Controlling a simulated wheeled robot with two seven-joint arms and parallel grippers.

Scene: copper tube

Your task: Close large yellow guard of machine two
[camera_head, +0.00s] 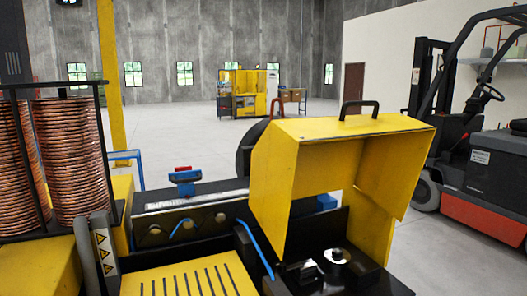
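The large yellow guard (275,190) stands raised on the machine at the centre right, with a black handle (359,109) on its top. Its underside opening faces the viewer, and dark machine parts (331,262) show uncovered below it. A flat yellow slotted cover (190,280) lies to the left of the guard. Neither of my grippers shows in the head view.
Copper tube coils (68,150) stand in a black rack at the left. A red and black forklift (490,170) is at the right. A yellow post (110,60) rises behind the coils. The grey floor (200,135) behind the machine is mostly clear.

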